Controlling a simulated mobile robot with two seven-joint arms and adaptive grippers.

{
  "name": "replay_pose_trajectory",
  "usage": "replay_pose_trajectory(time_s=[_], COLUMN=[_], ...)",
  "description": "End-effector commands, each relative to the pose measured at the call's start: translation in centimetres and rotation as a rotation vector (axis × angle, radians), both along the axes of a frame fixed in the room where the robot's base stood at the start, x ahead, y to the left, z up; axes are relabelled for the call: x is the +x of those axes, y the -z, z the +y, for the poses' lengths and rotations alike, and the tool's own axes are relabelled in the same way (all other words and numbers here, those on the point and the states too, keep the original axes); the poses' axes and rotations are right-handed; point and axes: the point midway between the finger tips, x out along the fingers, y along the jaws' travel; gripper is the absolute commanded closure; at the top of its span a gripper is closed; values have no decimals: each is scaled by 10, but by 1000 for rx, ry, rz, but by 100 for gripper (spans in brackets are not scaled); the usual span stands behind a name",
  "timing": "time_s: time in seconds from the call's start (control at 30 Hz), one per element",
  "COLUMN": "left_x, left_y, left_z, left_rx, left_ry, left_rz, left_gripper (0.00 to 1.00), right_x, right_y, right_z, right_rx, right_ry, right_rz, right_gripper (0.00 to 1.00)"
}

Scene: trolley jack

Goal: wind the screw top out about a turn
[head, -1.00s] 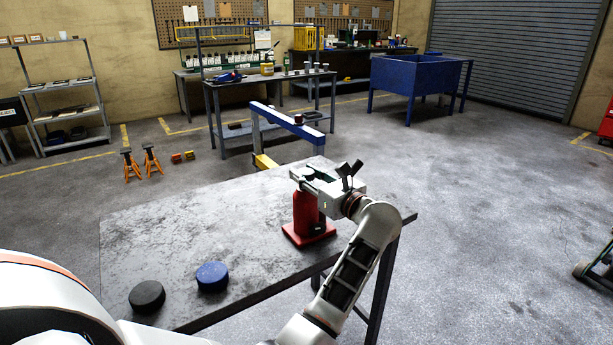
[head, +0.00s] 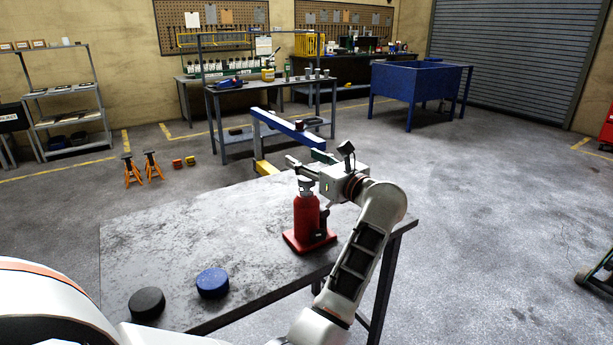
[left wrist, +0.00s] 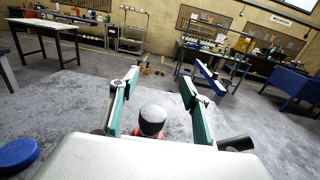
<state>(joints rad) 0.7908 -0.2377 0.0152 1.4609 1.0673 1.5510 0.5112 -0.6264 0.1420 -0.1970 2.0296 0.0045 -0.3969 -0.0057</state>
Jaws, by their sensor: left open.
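The red bottle jack (head: 308,222) stands upright on its red base on the near metal table. Its grey screw top (head: 306,187) shows at the upper end. My left gripper (head: 306,161), with green-padded fingers, is open and empty, above and just behind the screw top in the head view. In the left wrist view the screw top (left wrist: 152,119) is seen between the two spread fingers (left wrist: 160,84), touching neither as far as I can tell. The jack's body is mostly hidden there. My right gripper is not in view.
A black puck (head: 147,303) and a blue puck (head: 213,282) lie on the near table (head: 180,238), left of the jack. The table's left part is otherwise clear. A blue beam (head: 283,124) stands behind the table. Orange stands (head: 132,170) are on the floor.

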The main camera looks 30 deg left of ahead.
Motion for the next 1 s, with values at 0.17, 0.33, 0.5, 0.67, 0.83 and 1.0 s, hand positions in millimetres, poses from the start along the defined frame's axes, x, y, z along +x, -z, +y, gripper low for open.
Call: replay_pose_trajectory(time_s=[0.17, 0.33, 0.5, 0.67, 0.83, 1.0], left_x=[0, 0, 0, 0, 0, -5], left_y=[-27, -37, -38, -38, -38, -36], left_z=[0, 0, 0, 0, 0, 4], left_rx=[0, -1, 0, 0, 0, 65], left_ry=[0, 0, 0, 0, 0, -4], left_rz=[-1, 1, 2, 2, 1, 41], left_gripper=[53, 53, 53, 53, 53, 53], right_x=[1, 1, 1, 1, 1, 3], right_y=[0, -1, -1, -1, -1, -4], right_z=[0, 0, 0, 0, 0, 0], right_rx=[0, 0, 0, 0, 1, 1], right_ry=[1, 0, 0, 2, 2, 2], right_rz=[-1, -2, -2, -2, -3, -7], right_gripper=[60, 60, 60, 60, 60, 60])
